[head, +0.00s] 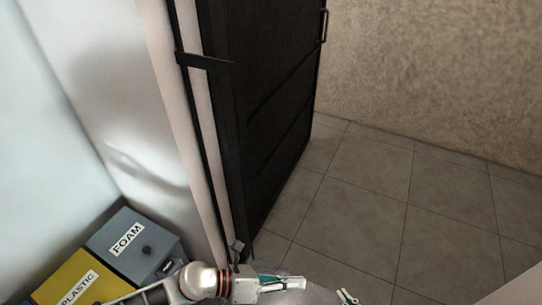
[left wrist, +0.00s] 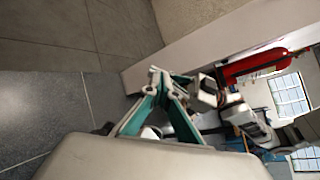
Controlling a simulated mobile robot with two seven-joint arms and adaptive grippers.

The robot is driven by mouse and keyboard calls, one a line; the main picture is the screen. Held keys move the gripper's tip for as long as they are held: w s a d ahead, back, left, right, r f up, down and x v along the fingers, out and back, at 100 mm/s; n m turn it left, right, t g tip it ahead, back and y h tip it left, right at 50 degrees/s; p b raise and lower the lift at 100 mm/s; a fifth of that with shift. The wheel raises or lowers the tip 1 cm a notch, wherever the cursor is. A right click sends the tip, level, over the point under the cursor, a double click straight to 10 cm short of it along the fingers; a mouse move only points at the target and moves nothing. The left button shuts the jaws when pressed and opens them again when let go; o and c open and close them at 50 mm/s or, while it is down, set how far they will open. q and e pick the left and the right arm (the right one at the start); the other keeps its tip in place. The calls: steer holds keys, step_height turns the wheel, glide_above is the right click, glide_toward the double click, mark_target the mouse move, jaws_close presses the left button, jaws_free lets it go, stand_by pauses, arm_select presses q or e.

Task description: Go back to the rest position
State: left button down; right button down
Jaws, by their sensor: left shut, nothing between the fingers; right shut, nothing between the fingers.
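My left gripper (head: 300,283) is at the bottom centre of the head view, its arm coming in from the left. Its teal fingers are shut with nothing between them. The tip of my right gripper (head: 347,297) just shows at the bottom edge of the head view, to the right of the left one. It is shut and empty, and the rest of it is out of the frame.
A grey FOAM bin (head: 150,243) and a yellow PLASTIC bin (head: 70,272) stand at lower left by a pale wall. A tall black door (head: 265,110) stands open at centre. Tiled floor (head: 380,190) to its right is clear. A red object (left wrist: 250,66) shows in the wrist view.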

arm_select(q)
steer(key=w+r+n+t+h, duration=0.1)
steer(key=w+r+n+t, duration=0.4)
steer(key=n, duration=0.5)
steer(key=w+a+n+t+y, duration=0.2)
steer(key=a+n+t+y, duration=0.35)
steer(key=n, duration=0.55)
steer(key=s+a+f+n+y, duration=0.2)
steer(key=s+a+f+n, duration=0.1)
steer(key=a+n, duration=0.3)
steer(key=s+a+f+n+g+y, duration=0.1)
steer(key=s+a+f+n+y, duration=0.1)
steer(key=a+f+n, duration=0.3)
steer(key=s+a+f+n+y, duration=0.3)
steer(key=s+a+f+n, duration=0.1)
steer(key=a+n, duration=0.3)
steer(key=a, duration=0.2)
steer(key=shift+a+f, duration=0.15)
steer(key=shift+a, duration=0.25)
steer(key=shift+g, duration=0.25)
